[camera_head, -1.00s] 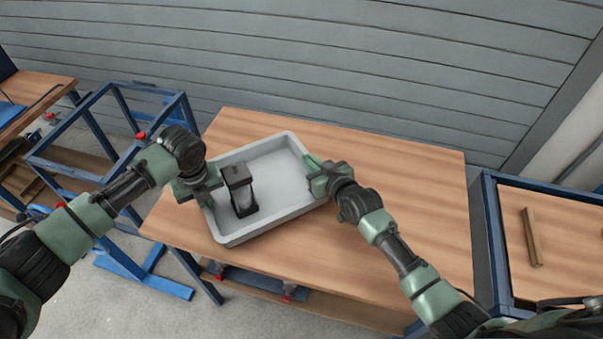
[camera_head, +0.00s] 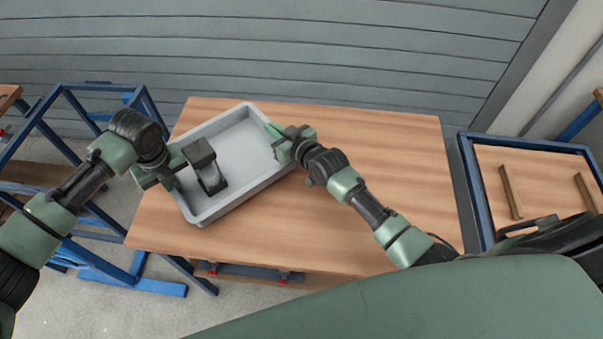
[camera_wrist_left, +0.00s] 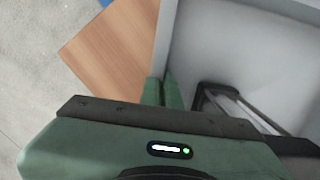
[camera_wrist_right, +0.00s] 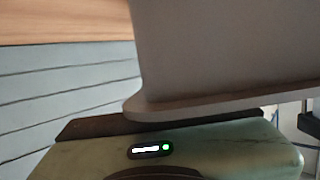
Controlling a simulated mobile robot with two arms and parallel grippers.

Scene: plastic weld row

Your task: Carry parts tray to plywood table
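The grey parts tray (camera_head: 238,152) is over the left part of a wood-topped table (camera_head: 370,150); whether it touches the top I cannot tell. A black part with a blocky top (camera_head: 205,165) is inside it at the left. My left gripper (camera_head: 172,170) is shut on the tray's left wall, with one finger on each side of it in the left wrist view (camera_wrist_left: 162,92). My right gripper (camera_head: 277,140) is at the opposite wall and appears shut on it. In the right wrist view the tray's wall and rim (camera_wrist_right: 200,106) hide its fingers.
A blue-framed stand with a wooden top (camera_head: 500,172) carrying wooden strips (camera_head: 511,191) is at the right. An empty blue frame (camera_head: 70,150) is at the left. A grey plank wall (camera_head: 300,55) rises behind. The table's right half is clear.

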